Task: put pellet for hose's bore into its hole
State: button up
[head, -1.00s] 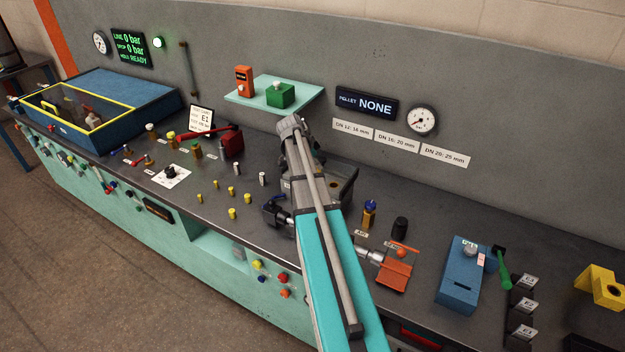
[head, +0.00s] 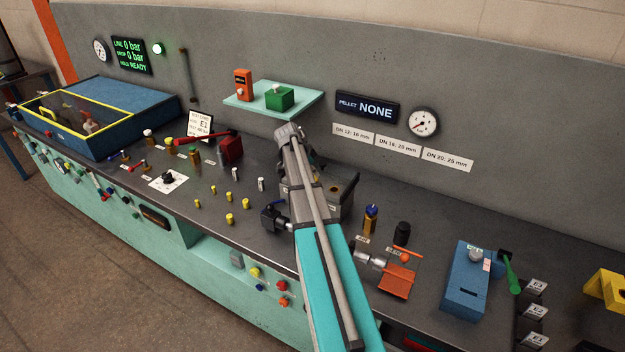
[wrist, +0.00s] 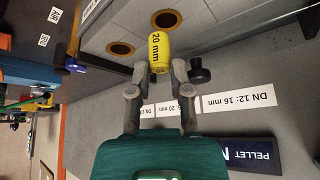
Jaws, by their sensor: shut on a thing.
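A yellow pellet (wrist: 159,50) marked "20 mm" is held between the two fingertips of my gripper (wrist: 160,68) in the wrist view. Two brass-ringed holes show in the top of a grey block: one (wrist: 166,19) just beyond the pellet's far end, and another (wrist: 120,48) to its left. The pellet is outside both holes; its height above the block is hard to tell. In the head view, the grey block (head: 345,185) stands behind my arm, which hides part of it. The pellet and fingertips are hidden there.
Wall labels (head: 398,147) pair DN 12 with 16 mm, DN 16 with 20 mm and DN 20 with 25 mm. The pellet display (head: 367,107) reads NONE. Several small yellow and white pellets (head: 230,218) stand on the bench left of my arm. A dark knob (wrist: 199,72) is near the right finger.

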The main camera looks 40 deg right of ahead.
jog(key=shift+w+d+f+b, duration=0.2)
jog(key=shift+w+f+b, duration=0.2)
jog(key=shift+f+b, duration=1.5)
jog(key=shift+f, duration=0.1)
jog(key=shift+f, duration=0.15)
jog(key=o, duration=0.7)
jog(key=shift+r, duration=0.2)
jog(key=p+v, duration=0.4)
jog(key=shift+a+r, duration=0.1)
jog(key=shift+r, duration=0.15)
jog(key=p+v, duration=0.6)
jog(key=v, duration=0.1)
jog(key=shift+a+r+p, duration=0.2)
jog(key=shift+a+p, duration=0.05)
jog(key=shift+p, duration=0.1)
